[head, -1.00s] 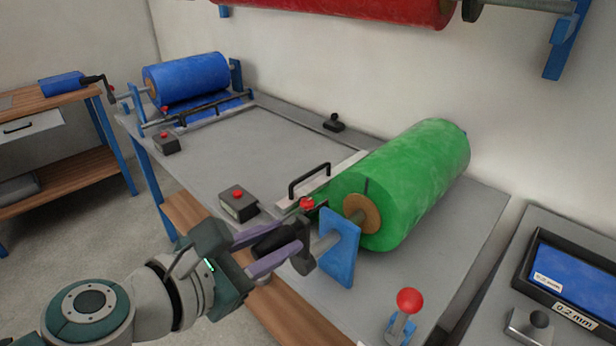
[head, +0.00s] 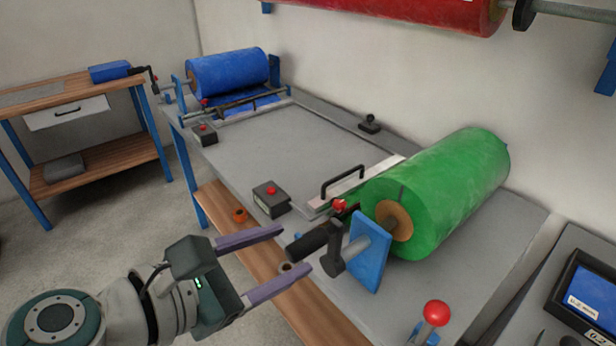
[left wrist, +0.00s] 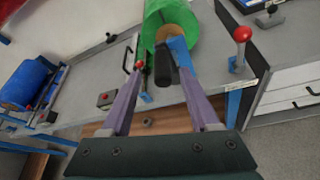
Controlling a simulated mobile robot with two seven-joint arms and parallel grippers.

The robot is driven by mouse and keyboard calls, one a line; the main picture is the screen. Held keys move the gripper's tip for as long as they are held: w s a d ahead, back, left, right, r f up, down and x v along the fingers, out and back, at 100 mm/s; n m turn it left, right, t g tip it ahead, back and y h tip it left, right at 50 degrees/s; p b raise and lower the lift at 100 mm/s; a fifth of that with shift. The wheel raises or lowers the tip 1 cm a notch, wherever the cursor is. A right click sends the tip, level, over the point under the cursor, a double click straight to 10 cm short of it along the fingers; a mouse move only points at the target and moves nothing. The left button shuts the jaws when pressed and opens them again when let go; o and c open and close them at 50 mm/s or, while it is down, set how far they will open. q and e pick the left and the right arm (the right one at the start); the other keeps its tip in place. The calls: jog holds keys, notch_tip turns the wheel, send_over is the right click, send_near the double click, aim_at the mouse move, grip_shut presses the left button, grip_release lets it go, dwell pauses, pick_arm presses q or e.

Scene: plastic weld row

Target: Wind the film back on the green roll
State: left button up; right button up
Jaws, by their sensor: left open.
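The green roll (head: 450,190) lies on its shaft at the right of the grey table, and it also shows at the top of the left wrist view (left wrist: 168,22). A blue bracket (head: 370,250) stands at its near end. A crank with a black handle (head: 308,242) sits on the shaft end outside the bracket. My left gripper (head: 281,256) is open, its purple fingers pointing at the crank handle. In the left wrist view the handle (left wrist: 164,68) lies beyond and between the fingertips. The gripper holds nothing. My right gripper is not in view.
A blue roll (head: 228,74) sits at the table's far end. A control box with a red button (head: 271,198) and a red-knobbed lever (head: 436,314) stand near the front edge. An orange ring (head: 240,215) lies on the wooden shelf (head: 215,195) below.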

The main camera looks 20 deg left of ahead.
pick_arm(q)
jog(key=v, duration=0.4)
jog(key=shift+s+a+r, duration=0.15)
jog(key=shift+s+a, duration=0.1)
jog(key=shift+d, duration=0.1)
